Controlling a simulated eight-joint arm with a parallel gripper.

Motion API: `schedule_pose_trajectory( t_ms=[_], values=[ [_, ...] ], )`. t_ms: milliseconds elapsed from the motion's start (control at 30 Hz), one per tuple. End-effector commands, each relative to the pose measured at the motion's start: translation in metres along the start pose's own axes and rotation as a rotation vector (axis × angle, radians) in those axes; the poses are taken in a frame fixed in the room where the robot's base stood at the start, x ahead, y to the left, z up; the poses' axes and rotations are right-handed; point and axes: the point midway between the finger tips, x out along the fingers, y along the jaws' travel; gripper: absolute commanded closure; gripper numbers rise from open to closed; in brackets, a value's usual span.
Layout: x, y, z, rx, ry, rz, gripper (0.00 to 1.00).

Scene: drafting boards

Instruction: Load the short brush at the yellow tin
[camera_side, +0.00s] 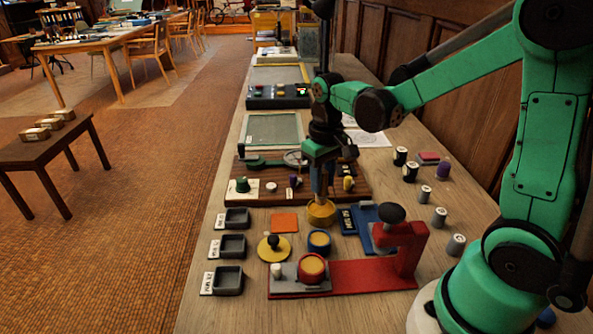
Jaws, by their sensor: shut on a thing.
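My gripper (320,152) points straight down over the middle of the table and is shut on the short brush (318,184). The brush is upright, with a tan-brown body below the jaws. Its lower end is at the yellow tin (321,214), a low round yellow pot directly below my gripper. The tip is hidden at the tin, so I cannot tell how deep it sits or whether it carries paint.
A blue-rimmed tin (319,241) stands just in front of the yellow tin. A red press (350,276) stands nearer the camera. A yellow disc with a black knob (274,248), an orange square (284,222) and grey trays (232,246) lie left. A brown board (262,192) lies behind.

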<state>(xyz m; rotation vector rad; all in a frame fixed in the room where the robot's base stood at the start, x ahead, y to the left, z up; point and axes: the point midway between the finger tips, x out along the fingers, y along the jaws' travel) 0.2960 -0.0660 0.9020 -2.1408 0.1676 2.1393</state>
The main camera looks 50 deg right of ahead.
Motion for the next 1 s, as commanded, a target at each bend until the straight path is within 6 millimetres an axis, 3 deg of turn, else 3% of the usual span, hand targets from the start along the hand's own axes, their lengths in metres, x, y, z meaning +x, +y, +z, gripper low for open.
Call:
schedule_pose_trajectory(
  t_ms=[500, 1000],
  values=[
    [-0.045, 0.0, 0.0, 0.0, 0.0, 0.0, 1.0],
    [-0.051, 0.0, 0.0, 0.0, 0.0, 0.0, 1.0]
  ],
)
